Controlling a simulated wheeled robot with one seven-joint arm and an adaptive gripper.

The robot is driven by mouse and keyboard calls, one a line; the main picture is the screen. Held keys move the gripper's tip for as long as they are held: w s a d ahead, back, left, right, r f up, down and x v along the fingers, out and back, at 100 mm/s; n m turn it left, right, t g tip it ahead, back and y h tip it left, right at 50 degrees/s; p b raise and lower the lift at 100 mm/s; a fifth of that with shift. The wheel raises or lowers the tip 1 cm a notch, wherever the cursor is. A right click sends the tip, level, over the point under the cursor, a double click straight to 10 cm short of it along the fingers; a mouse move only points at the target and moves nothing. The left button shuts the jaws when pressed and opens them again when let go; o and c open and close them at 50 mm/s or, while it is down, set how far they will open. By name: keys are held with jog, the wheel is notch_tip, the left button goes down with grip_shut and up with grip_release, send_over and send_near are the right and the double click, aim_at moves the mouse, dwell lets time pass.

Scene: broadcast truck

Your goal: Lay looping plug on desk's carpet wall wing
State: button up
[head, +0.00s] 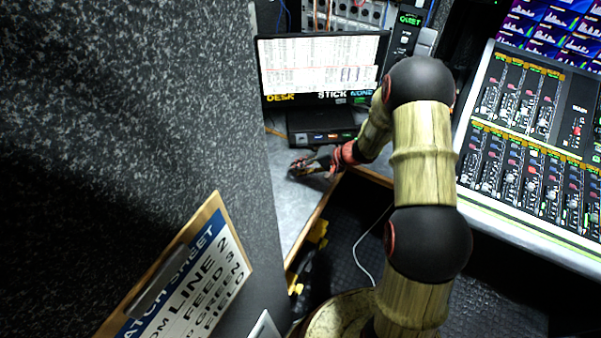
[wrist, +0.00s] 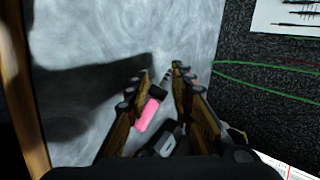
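My gripper (head: 308,165) is low over the grey desk wing (head: 287,208) beside the carpet wall (head: 130,85). In the wrist view its two fingers (wrist: 162,72) are apart, with desk surface showing between the tips. I cannot tell whether the plug touches the desk.
A monitor (head: 322,70) and a black box (head: 318,128) stand behind my gripper. A clipboard (head: 190,270) hangs on the carpet wall. A mixing console (head: 530,140) fills the right. In the wrist view, a green cable (wrist: 262,68) crosses the carpet. The desk's wooden edge (wrist: 20,90) is at left.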

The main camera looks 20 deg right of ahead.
jog(key=shift+o, duration=0.4)
jog(key=p+v, duration=0.2)
jog(key=v, duration=0.6)
notch_tip(320, 180, up, 8)
jog(key=s+d+p, duration=0.1)
jog(key=d+p, duration=0.1)
jog(key=p, duration=0.1)
jog(key=shift+s+p, duration=0.15)
jog(key=shift+p, duration=0.15)
